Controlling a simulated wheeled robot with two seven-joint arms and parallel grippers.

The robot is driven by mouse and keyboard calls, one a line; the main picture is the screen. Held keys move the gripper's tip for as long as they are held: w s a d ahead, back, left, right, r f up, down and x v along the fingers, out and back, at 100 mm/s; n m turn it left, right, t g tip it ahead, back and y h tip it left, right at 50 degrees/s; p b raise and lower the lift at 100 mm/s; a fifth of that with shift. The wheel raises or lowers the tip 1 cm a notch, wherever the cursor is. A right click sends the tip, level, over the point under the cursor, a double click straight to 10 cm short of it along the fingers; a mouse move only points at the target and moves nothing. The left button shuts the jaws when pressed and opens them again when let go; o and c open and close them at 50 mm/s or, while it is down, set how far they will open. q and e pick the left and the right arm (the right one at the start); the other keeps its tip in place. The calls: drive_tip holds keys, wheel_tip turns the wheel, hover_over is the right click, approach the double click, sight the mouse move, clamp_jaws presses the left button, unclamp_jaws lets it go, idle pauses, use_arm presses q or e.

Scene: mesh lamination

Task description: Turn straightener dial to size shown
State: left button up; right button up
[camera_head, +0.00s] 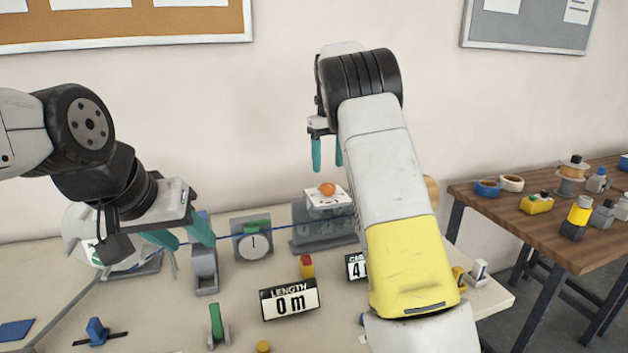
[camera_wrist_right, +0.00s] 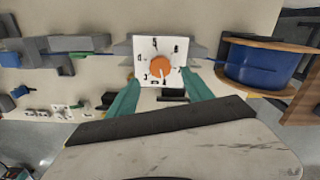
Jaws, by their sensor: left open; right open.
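The straightener dial is an orange knob (camera_head: 327,189) on a white marked plate (camera_head: 340,201) atop a grey block at the back of the table. In the right wrist view the knob (camera_wrist_right: 161,66) has a pointer mark, and the plate's markings are too small to read surely. My right gripper (camera_head: 328,166) is open above the dial, its teal fingers apart and not visibly touching it. A black-and-white size sign (camera_head: 357,268) shows a "4"; my right arm hides the rest. My left gripper (camera_head: 183,236) is open at the left, near a white disc.
A blue line runs across the table past a round gauge (camera_head: 253,241). A sign reading "LENGTH 0m" (camera_head: 290,300), a green-handled lever (camera_head: 216,322) and a blue spool (camera_wrist_right: 262,68) are nearby. A wooden side table (camera_head: 525,207) holds tools.

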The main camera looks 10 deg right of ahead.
sight(328, 185)
wheel_tip(328, 185, down, 7)
drive_tip(key=shift+s, duration=0.1)
idle(0.3)
clamp_jaws()
